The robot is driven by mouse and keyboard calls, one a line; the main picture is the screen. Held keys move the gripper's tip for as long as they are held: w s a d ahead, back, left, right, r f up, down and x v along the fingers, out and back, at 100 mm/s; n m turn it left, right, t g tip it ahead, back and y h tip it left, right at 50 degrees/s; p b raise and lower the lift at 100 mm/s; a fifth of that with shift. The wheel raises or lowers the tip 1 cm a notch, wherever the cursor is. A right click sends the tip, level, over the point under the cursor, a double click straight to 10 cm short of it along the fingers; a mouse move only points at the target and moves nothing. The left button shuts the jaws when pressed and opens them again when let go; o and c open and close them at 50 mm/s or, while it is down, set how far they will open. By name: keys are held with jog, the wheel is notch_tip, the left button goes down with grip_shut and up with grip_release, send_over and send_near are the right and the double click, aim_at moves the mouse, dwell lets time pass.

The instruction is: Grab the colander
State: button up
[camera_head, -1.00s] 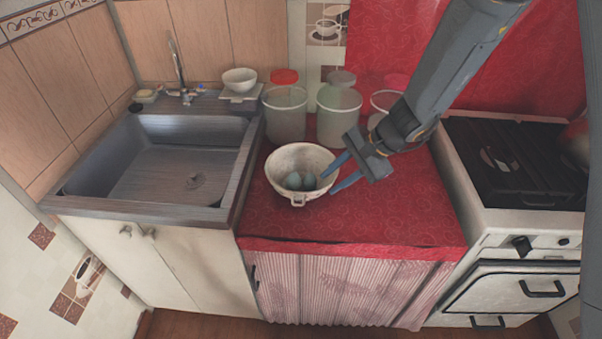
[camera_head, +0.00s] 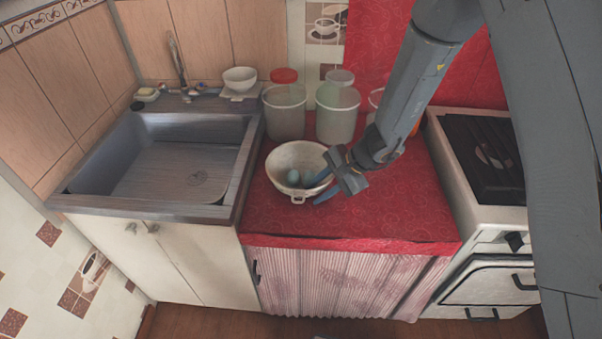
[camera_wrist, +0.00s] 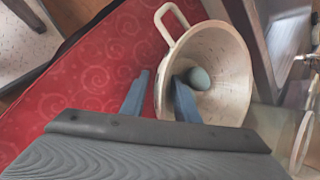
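The colander (camera_head: 283,161) is a pale, worn bowl with a small loop handle. There one finger of my gripper (camera_wrist: 160,97) is outside the wall and the other overlaps the inside. I cannot tell whether either finger touches the wall.
Lidded translucent jars (camera_head: 337,113) stand behind the colander. A sink (camera_head: 165,165) is to the left and a stove (camera_head: 487,190) to the right. The red oilcloth (camera_head: 400,205) is clear right of the colander.

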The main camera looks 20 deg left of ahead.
grip_shut()
jog(key=shift+r, duration=0.15)
